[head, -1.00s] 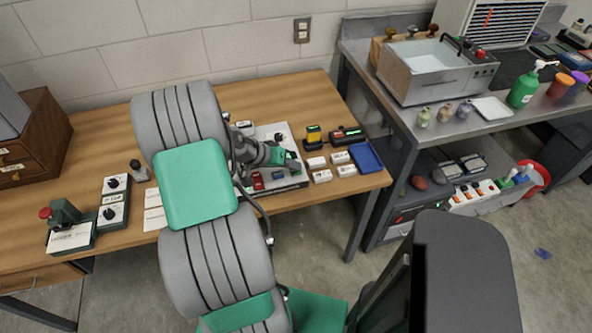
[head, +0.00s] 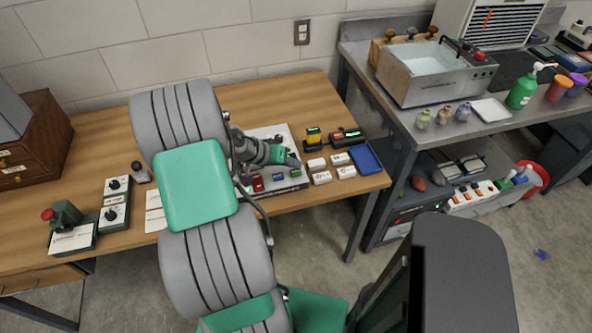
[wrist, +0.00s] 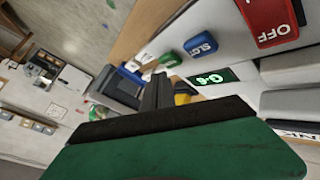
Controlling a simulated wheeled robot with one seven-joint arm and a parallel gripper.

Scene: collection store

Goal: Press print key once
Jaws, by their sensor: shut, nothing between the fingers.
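The keypad unit (head: 268,134) is a pale panel on the wooden bench, with a red key (head: 258,183), a blue key (head: 279,177) and a green key (head: 295,172) along its front. In the wrist view the red key (wrist: 268,20) reads OFF; the blue key (wrist: 201,45) has a short label and the green key (wrist: 170,60) shows no readable one. I cannot read "print" on any key. My gripper (head: 297,162) is shut and empty, just behind the green key; in the wrist view its dark fingertips (wrist: 157,82) appear apart from that key.
A small lit green display (wrist: 212,77) is on the panel. Right of the unit are a yellow-topped device (head: 313,136), several white boxes (head: 321,177) and a blue tray (head: 365,158). Control boxes (head: 115,203) stand at left. A metal counter (head: 410,130) stands at right.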

